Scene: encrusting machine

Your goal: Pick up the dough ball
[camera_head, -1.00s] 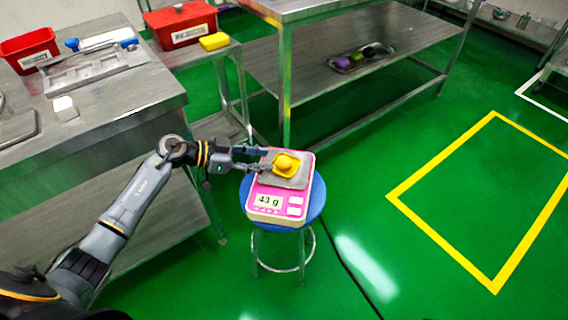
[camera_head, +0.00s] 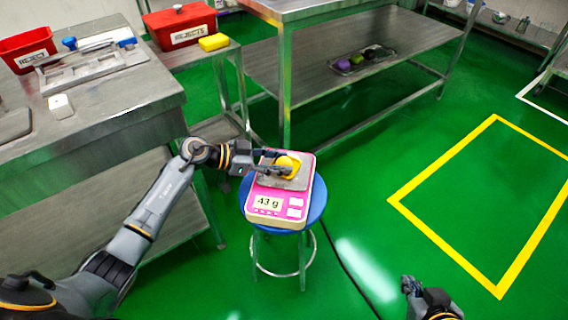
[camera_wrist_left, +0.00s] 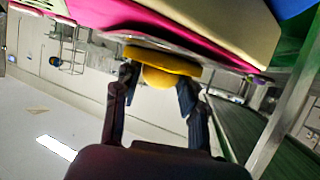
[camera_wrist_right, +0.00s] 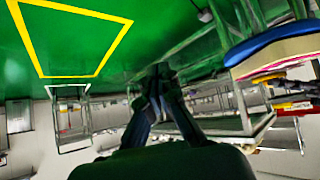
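The dough ball (camera_head: 286,162) is round and yellow. It sits on a small yellow dish (camera_wrist_left: 165,60) on the grey plate of a pink scale (camera_head: 280,212) reading 43 g. My left gripper (camera_head: 279,163) reaches in from the left at the ball, one finger partly over it. In the left wrist view the ball (camera_wrist_left: 162,78) lies between the two spread fingers (camera_wrist_left: 157,84). The right finger seems close to it; contact is unclear. My right gripper (camera_wrist_right: 160,80) is empty, its fingertips close together, away from the scale at the lower right of the head view (camera_head: 408,284).
The scale stands on a blue stool (camera_head: 315,209). A steel table (camera_head: 140,90) at left carries red bins and a metal frame. A red box (camera_head: 180,22) and yellow sponge (camera_head: 214,42) are on a bench behind. The green floor to the right is clear.

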